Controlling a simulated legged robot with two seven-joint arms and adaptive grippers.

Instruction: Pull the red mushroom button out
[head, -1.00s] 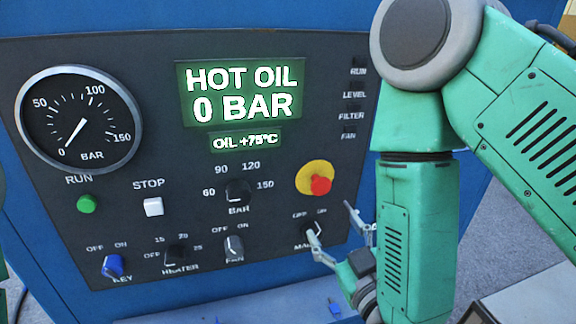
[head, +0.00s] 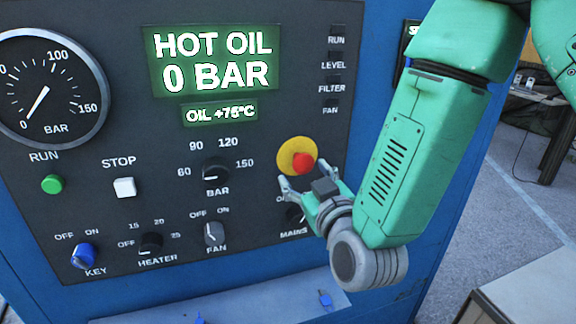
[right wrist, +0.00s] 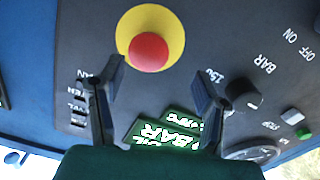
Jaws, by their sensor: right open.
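The red mushroom button (head: 303,161) sits on a round yellow plate (head: 285,157) on the right side of the dark control panel. In the right wrist view the red button (right wrist: 149,52) and its yellow plate (right wrist: 176,22) are ahead of the fingertips. My right gripper (head: 308,186) is open and empty, just below the button in the head view. Its two fingers also show apart in the right wrist view (right wrist: 160,80), with the button beyond and between them. I see no contact with the button. My left gripper is not in view.
The mains knob (head: 294,214) is close below my right gripper. The panel (head: 130,230) also carries the bar knob (head: 215,170), fan knob (head: 214,234), white stop button (head: 124,187) and green run button (head: 52,184).

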